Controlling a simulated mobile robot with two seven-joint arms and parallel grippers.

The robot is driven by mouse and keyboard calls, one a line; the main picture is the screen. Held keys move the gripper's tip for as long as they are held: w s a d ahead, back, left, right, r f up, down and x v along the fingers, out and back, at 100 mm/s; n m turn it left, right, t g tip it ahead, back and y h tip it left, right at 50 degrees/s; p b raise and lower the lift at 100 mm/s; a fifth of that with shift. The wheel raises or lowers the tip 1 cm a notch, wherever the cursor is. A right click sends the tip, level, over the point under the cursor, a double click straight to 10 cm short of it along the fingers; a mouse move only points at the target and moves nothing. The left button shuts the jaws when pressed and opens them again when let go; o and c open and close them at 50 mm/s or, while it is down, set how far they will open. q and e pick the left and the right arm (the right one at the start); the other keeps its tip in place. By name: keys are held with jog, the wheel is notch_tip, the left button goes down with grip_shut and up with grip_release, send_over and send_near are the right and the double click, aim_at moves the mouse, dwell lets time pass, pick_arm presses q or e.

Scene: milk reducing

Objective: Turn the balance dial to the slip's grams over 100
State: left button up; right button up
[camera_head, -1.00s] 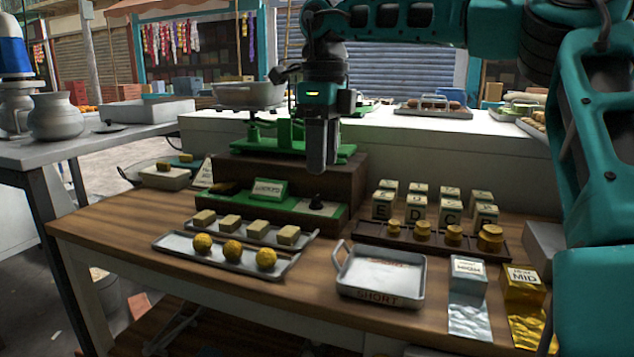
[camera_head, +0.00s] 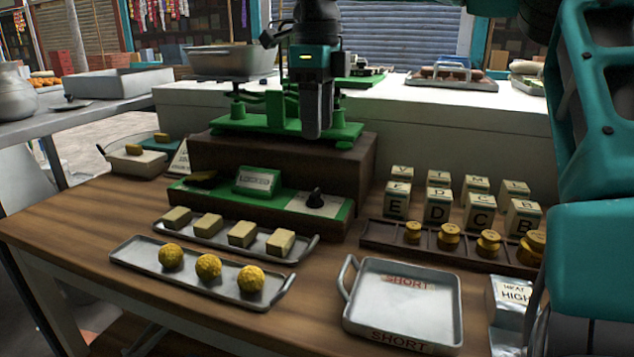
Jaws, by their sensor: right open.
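The balance (camera_head: 285,124) is green and stands on a brown wooden block, with a metal pan (camera_head: 230,62) at upper left. In front is a green base with a small dark dial knob (camera_head: 315,198) on a pale plate, its marks too small to read. A small framed slip or display (camera_head: 256,181) stands left of the knob; its text is unreadable. My right gripper (camera_head: 316,135) points down in front of the balance, above the knob in the picture and apart from it. It is open and looks empty; its fingers overlap from this side. My left gripper is out of view.
Trays with yellow blocks (camera_head: 241,234) and yellow balls (camera_head: 208,267) lie in front. An empty tray marked SHORT (camera_head: 400,300) is at front right. Lettered blocks (camera_head: 438,206) and a rack of brass weights (camera_head: 448,238) stand right of the base.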

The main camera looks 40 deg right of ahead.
aim_at(317, 192)
notch_tip(317, 192, down, 12)
jog(key=b, duration=0.2)
jog(key=shift+r+b, duration=0.1)
jog(key=shift+b, duration=0.2)
jog(key=c, duration=0.8)
jog(key=shift+o, duration=0.2)
jog(key=shift+r, duration=0.1)
